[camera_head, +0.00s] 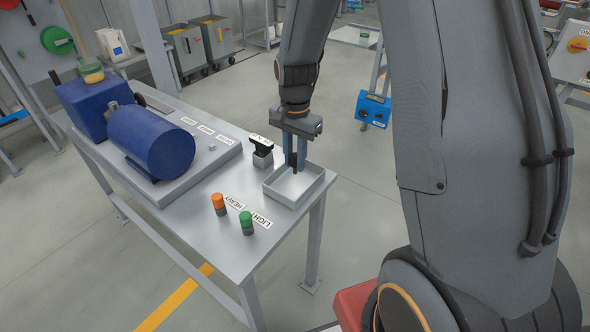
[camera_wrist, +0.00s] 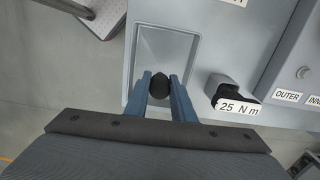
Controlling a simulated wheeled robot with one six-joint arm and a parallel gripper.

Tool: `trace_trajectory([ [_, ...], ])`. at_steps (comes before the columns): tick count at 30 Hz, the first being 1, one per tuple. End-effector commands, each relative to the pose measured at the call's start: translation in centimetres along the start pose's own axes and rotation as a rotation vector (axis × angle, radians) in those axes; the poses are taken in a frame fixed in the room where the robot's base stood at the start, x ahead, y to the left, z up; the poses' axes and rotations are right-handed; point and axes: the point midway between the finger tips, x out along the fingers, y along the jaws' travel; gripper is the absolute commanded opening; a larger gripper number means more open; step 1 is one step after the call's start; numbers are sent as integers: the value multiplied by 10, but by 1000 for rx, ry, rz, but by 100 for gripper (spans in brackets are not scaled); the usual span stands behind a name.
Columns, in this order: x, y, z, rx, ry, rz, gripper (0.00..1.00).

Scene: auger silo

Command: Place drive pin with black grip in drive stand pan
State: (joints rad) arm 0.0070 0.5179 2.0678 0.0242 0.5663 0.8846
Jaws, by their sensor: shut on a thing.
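My gripper (camera_head: 295,155) is shut on the drive pin by its black grip (camera_wrist: 160,84), and the fingers point down at the pan. The drive stand pan (camera_head: 322,190) is a shallow, light grey square tray on the stand's table, and looks empty apart from the pin over it. In the wrist view the pan (camera_wrist: 189,42) lies under the fingers, with the grip near its near edge.
A black-topped tool marked 25 N m (camera_wrist: 237,92) stands in a holder beside the pan. An orange-capped pin (camera_head: 218,203) and a green-capped pin (camera_head: 246,221) stand by the HEAVY and LIGHT labels. A blue motor (camera_head: 150,142) fills the table's left part.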

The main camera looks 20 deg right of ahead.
Motion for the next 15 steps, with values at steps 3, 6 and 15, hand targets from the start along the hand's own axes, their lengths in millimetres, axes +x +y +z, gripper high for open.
trace_trajectory([
  [3,16,1,1,-1,-3,3,0],
  [6,29,1,0,-1,-2,3,0],
  [15,40,0,0,-2,0,0,0],
])
